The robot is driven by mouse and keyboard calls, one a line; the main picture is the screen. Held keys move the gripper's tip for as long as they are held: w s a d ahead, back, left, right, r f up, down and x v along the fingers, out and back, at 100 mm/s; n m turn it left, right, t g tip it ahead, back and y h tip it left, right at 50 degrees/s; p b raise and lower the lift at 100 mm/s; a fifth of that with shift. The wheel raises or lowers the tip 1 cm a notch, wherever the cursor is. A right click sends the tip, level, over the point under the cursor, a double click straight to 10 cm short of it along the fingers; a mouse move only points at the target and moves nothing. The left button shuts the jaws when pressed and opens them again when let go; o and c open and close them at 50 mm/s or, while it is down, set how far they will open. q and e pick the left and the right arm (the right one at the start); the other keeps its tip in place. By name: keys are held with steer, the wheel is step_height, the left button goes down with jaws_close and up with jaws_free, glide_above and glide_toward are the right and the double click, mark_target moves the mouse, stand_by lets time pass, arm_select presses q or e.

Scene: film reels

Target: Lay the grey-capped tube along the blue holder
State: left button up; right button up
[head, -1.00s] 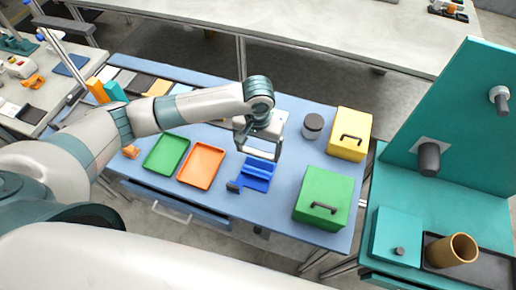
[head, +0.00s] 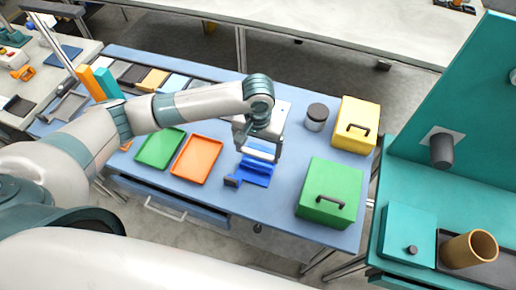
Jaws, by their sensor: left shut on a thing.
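The blue holder (head: 257,174) lies on the blue table, right of the orange tray. My left gripper (head: 259,154) is right above the holder's far part and covers some of it. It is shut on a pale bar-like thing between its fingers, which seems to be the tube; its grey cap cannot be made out. Whether the tube touches the holder cannot be told. My right gripper is not in view.
A green tray (head: 160,148) and an orange tray (head: 197,159) lie to the left. A green box (head: 327,191), a yellow box (head: 355,125) and a dark-lidded jar (head: 316,118) stand to the right. A teal bench with a brown cup (head: 470,249) is farther right.

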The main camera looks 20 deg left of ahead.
arm_select(q)
steer(key=shift+f, duration=1.15)
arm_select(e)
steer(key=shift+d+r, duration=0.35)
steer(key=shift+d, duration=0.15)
arm_select(q)
steer(key=o, duration=1)
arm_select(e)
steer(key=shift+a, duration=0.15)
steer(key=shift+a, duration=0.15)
arm_select(q)
steer(key=shift+r, duration=0.5)
step_height(320, 180, up, 16)
steer(key=b, duration=0.2)
steer(key=shift+r, duration=0.2)
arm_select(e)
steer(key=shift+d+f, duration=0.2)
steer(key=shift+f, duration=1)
